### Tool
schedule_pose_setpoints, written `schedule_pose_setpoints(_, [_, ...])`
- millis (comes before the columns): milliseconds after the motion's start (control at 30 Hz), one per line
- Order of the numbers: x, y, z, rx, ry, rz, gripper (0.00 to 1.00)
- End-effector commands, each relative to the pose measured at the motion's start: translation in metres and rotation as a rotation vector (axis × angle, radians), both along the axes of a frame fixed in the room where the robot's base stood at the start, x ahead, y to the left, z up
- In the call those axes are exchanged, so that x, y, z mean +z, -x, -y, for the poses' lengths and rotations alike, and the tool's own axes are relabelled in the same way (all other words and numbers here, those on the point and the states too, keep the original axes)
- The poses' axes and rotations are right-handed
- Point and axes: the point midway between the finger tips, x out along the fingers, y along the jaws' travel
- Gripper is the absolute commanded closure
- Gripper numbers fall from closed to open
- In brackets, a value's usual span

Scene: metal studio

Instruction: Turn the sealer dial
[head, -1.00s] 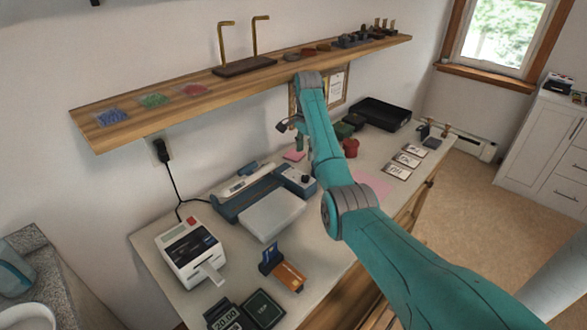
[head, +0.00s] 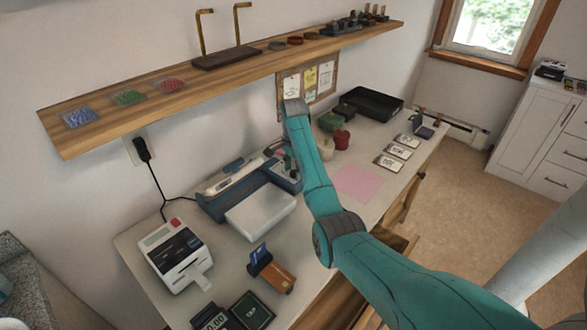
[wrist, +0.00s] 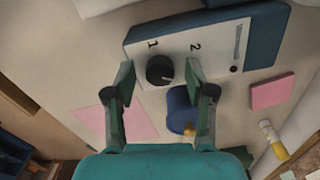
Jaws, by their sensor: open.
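The sealer (head: 236,193) is a long blue machine with a white front plate, on the table in the head view. In the wrist view its pale panel (wrist: 214,55) carries the marks 1 and 2. The black round dial (wrist: 160,70) sits on this panel, with a light pointer line toward its lower right. My gripper (wrist: 160,74) is open, one finger on each side of the dial with gaps between. I cannot tell how far above the panel the fingertips are. In the head view my arm hides the dial and most of the gripper.
A blue cylindrical thing (wrist: 181,110) lies close by the right finger. A pink block (wrist: 272,91) and a pink sheet (head: 358,183) are nearby. A label printer (head: 176,255) stands left of the sealer. A wooden shelf (head: 190,85) runs above the table.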

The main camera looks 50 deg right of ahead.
Motion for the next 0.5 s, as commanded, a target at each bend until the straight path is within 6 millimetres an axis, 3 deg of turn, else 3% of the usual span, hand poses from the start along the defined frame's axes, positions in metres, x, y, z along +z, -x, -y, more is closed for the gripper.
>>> schedule_pose_setpoints(267, [-0.0010, 0.0001, -0.0002, 0.000, 0.000, 0.000, 0.45])
schedule_pose_setpoints(400, [-0.0009, 0.0001, -0.0002, 0.000, 0.000, 0.000, 0.80])
schedule_pose_setpoints(500, [-0.0009, 0.0001, -0.0002, 0.000, 0.000, 0.000, 1.00])
